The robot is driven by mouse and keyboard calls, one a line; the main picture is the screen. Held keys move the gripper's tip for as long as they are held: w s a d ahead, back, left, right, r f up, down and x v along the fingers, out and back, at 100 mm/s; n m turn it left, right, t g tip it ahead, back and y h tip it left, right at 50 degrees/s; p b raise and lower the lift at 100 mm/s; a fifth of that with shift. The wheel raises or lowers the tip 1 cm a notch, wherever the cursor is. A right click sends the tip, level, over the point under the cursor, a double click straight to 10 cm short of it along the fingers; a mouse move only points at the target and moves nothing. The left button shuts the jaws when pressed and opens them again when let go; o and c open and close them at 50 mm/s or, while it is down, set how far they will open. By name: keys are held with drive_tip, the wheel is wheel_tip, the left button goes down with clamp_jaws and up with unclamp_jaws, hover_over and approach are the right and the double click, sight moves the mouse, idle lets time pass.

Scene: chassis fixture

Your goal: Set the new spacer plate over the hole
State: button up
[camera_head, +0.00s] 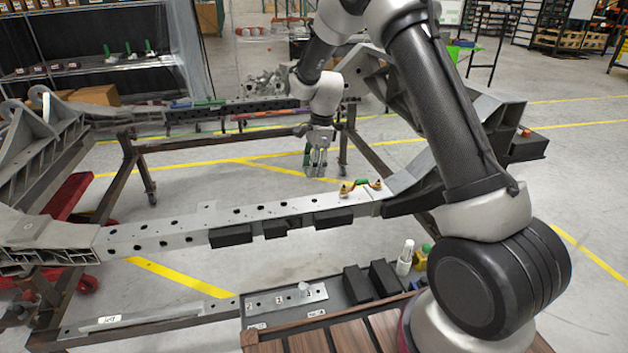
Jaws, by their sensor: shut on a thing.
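My gripper (318,168) hangs fingers down above the floor gap, behind the near chassis rail (190,232) in the picture. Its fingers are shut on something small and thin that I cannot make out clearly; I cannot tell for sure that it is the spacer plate. The rail's pale face has several dark holes, and I cannot tell which one is meant. A green-handled tool or clamp with yellow ends (360,186) sits on the rail's top, right of and below my gripper in the picture.
Black blocks (334,218) sit along the rail's side. A tray (335,312) in front holds a metal strip (265,303) with marked numbers and a peg, and black blocks (385,278). A white bottle (405,257) stands beside it. A far rail (230,110) runs behind my gripper.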

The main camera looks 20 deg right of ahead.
drive_tip(key=shift+s+d, duration=0.15)
drive_tip(key=shift+s, duration=0.25)
drive_tip(key=shift+s+m, duration=0.1)
drive_tip(key=shift+m, duration=0.2)
hover_over(314, 201)
drive_tip(key=shift+d+f, duration=0.2)
drive_tip(key=shift+f, duration=2.55)
drive_tip(key=shift+f, duration=0.15)
drive_tip(key=shift+f, duration=1.65)
drive_tip(key=shift+f, duration=0.4)
drive_tip(key=o, duration=1.5)
